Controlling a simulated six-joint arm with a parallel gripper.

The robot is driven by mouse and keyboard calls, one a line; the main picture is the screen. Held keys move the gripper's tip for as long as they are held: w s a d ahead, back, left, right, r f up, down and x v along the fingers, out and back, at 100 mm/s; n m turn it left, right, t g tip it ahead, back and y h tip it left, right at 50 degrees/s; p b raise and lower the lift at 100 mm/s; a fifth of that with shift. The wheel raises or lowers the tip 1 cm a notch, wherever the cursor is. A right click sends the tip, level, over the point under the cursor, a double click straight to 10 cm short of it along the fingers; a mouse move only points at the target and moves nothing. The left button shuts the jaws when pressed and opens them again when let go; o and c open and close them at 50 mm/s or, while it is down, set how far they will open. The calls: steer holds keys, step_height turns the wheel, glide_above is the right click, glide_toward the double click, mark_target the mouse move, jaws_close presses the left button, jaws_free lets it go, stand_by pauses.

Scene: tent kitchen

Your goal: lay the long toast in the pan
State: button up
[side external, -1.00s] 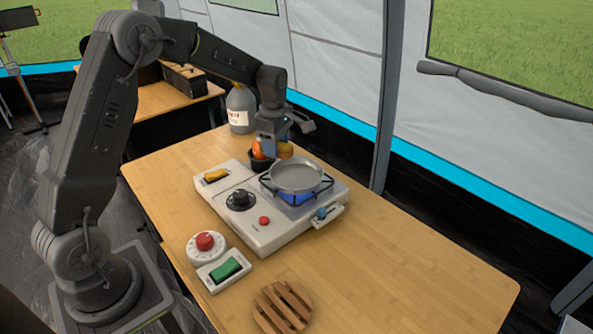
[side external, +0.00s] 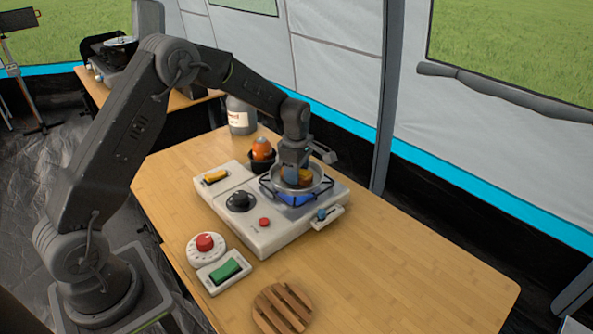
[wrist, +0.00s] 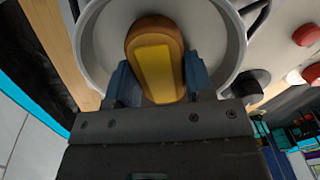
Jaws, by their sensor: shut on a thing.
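The long toast (wrist: 152,58) is a brown oblong slice with a yellow strip on its top; in the side view only a small orange-yellow part (side external: 305,176) shows beside the fingers. My gripper (side external: 293,179) is shut on it, with a blue finger on each side of the toast in the wrist view (wrist: 158,85). The grey pan (side external: 322,189) sits on the burner, and its rim surrounds the toast in the wrist view (wrist: 231,62). The toast is over or inside the pan; I cannot tell whether it touches the bottom.
The pan stands on a white stove (side external: 262,238) with a blue flame, a black knob (side external: 239,201) and a red button. A dark cup with an orange thing (side external: 262,149) is just behind. A red dial, green switch and wooden trivet (side external: 283,307) are in front. The table's right is clear.

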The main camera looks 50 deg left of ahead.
steer(key=shift+f, duration=0.15)
steer(key=o, duration=0.9)
